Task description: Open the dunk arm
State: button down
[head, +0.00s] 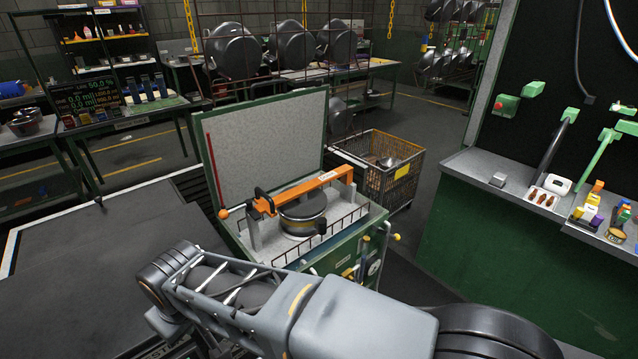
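The dunk arm appears to be the orange bar (322,182) lying across the top of a green tank (345,240). It rests on grey uprights, with a dark clamp-like part near its left end and an orange ball knob (223,213) further left. A dark lidded pot (303,214) sits under the bar, within the wire rack in the tank; the bar hides part of it. The tank's grey-lined lid (265,145) stands raised behind. My arm crosses the foreground below the tank. My gripper is not in view, and nothing is seen touching the orange bar.
A wire basket cart (398,170) stands close behind the tank's right. A green counter (480,200) with tools is at right. A dark flat surface (95,265) lies clear at left. Shelves, benches and hanging pots (292,45) stand at the back.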

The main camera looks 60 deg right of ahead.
aim_at(306, 201)
jog(key=u, duration=1)
jog(key=k, duration=0.6)
jog(key=z, duration=1.2)
jog(key=i, duration=0.5)
